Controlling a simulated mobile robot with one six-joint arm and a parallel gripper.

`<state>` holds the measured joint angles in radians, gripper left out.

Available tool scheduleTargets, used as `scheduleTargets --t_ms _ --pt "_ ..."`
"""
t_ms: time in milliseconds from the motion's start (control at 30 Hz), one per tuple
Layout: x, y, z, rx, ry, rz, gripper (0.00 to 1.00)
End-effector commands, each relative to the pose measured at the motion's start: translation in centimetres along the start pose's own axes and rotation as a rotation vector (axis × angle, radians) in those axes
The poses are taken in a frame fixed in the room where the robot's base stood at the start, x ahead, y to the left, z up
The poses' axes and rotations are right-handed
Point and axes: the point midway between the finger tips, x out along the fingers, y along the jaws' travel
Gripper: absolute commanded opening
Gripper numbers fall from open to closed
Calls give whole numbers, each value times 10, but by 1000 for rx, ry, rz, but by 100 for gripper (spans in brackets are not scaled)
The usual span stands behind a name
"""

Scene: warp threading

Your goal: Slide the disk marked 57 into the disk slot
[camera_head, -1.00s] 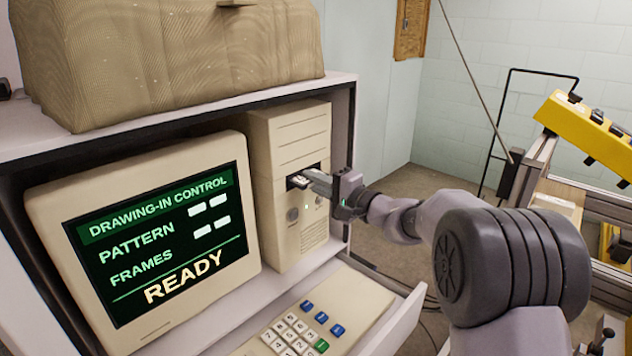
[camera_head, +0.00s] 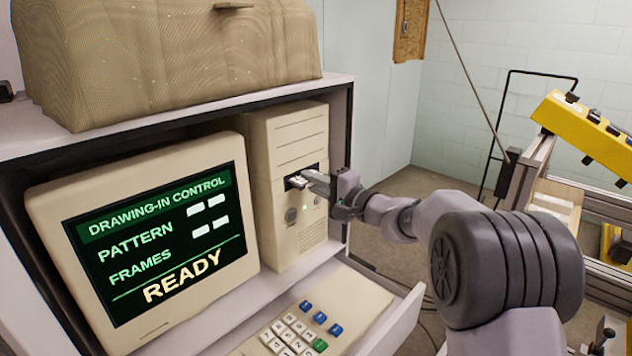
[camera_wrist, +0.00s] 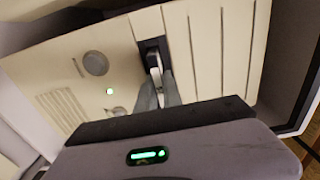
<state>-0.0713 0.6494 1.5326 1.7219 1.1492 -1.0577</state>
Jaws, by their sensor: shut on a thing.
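The beige computer tower (camera_head: 288,140) stands right of the monitor inside the cabinet. Its dark disk slot (camera_head: 316,168) is on the front face; it also shows in the wrist view (camera_wrist: 152,46). My gripper (camera_head: 312,181) is at the slot, with its fingers (camera_wrist: 156,92) shut on a small pale disk (camera_head: 297,181). The disk (camera_wrist: 153,61) is at the slot opening, its far end against the dark recess. I cannot tell how deep it sits. The fingers hide part of it, and no number 57 is readable.
The monitor (camera_head: 150,235) reads READY. A keypad (camera_head: 295,325) lies on the pulled-out shelf below. A round knob (camera_wrist: 96,63) and a lit green light (camera_wrist: 110,91) are beside the slot. The cabinet side (camera_head: 350,150) stands close to the right of the tower.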

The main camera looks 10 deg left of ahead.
Motion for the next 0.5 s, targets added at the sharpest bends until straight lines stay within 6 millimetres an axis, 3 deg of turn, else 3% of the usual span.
scheduleTargets --t_ms 33,200,233,333,367,500 --pt "5 -17 3 -5 -6 -31 0" --pt "5 -18 3 -6 -5 -31 0" --pt "5 -18 3 -6 -5 -31 12" --pt "5 -18 3 -6 -5 -32 32" --pt "5 -18 3 -6 -5 -31 36" --pt "-1 -19 3 -7 -4 -31 36"
